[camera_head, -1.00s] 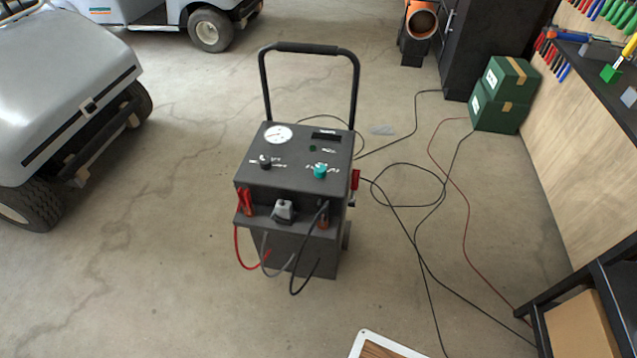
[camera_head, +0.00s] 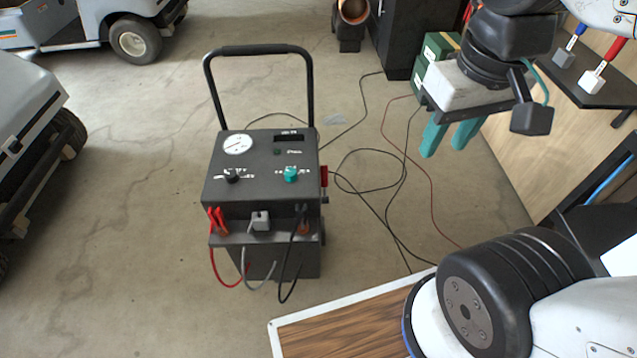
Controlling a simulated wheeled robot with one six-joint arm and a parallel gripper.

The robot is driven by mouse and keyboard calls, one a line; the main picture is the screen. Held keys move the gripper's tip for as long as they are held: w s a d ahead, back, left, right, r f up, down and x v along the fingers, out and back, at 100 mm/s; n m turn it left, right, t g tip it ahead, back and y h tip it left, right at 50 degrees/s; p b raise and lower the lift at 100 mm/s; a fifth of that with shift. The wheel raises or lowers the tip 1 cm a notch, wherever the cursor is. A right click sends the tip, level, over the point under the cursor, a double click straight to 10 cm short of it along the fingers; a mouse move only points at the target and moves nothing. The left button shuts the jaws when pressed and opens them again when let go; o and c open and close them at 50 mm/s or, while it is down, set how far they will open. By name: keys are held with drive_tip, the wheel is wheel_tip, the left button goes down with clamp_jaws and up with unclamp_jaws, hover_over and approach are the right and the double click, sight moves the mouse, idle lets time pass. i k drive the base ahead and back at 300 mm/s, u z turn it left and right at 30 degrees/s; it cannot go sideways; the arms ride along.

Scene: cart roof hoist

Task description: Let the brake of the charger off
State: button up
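The charger (camera_head: 262,168) is a dark grey box with a tall black push handle, standing on the floor left of centre in the head view. Its top carries a white dial, a black knob (camera_head: 232,176) and a teal knob (camera_head: 291,174). A small red part (camera_head: 324,176) sticks out on its right side; I cannot tell for sure whether it is the brake. The charger's wheels are mostly hidden. My gripper (camera_head: 443,154), with two teal fingers apart and nothing between them, is in the air right of the charger, clear of it.
Red and black clamps (camera_head: 217,220) with cables hang on the charger's front. Loose cables (camera_head: 385,180) lie on the floor to its right. Carts stand at the left, green boxes (camera_head: 420,75) behind my gripper. A white-rimmed wooden board (camera_head: 340,325) is in front.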

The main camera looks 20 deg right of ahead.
sight(324, 177)
drive_tip(key=k, duration=0.6)
drive_tip(key=u, duration=0.7)
drive_tip(key=i, duration=1.35)
drive_tip(key=z, duration=0.65)
